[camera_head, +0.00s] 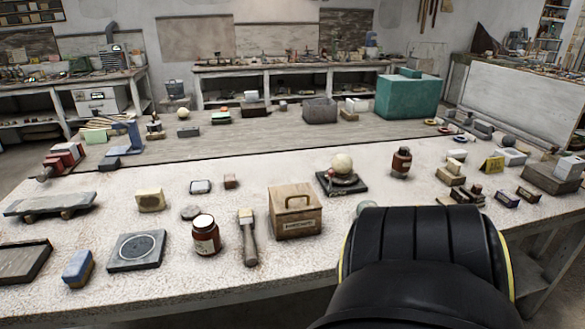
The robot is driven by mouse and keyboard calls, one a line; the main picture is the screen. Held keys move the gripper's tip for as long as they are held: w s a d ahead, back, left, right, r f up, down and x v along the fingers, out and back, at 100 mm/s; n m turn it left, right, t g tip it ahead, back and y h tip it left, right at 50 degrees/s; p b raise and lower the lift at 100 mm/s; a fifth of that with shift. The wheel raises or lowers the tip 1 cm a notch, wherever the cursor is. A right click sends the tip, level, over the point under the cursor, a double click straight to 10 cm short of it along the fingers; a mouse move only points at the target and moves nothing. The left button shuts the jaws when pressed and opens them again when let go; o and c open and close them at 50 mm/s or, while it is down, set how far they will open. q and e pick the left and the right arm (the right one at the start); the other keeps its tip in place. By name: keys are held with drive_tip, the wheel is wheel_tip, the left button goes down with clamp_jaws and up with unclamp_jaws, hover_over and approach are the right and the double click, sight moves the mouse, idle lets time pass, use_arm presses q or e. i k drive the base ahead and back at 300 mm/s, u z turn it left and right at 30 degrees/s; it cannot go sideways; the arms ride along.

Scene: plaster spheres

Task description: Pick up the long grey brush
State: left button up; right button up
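A long brush (248,240) with a grey lower part and a tan upper end lies on the pale speckled tabletop (300,262). It points roughly front to back, between a brown jar with a pale label (205,236) on its left and a wooden box with a handle (296,213) on its right. It is fully visible, with nothing on top of it. Neither of my grippers shows. A large black arm link of mine with a yellow edge fills the lower right and hides part of the table's front edge.
A small dark stand with a white ball (342,166) and a brown bottle (401,162) stand farther right. The tabletop in front of the brush is clear.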

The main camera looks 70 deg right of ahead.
sight(246, 217)
drive_tip(key=k, duration=0.4)
drive_tip(key=z, duration=0.95)
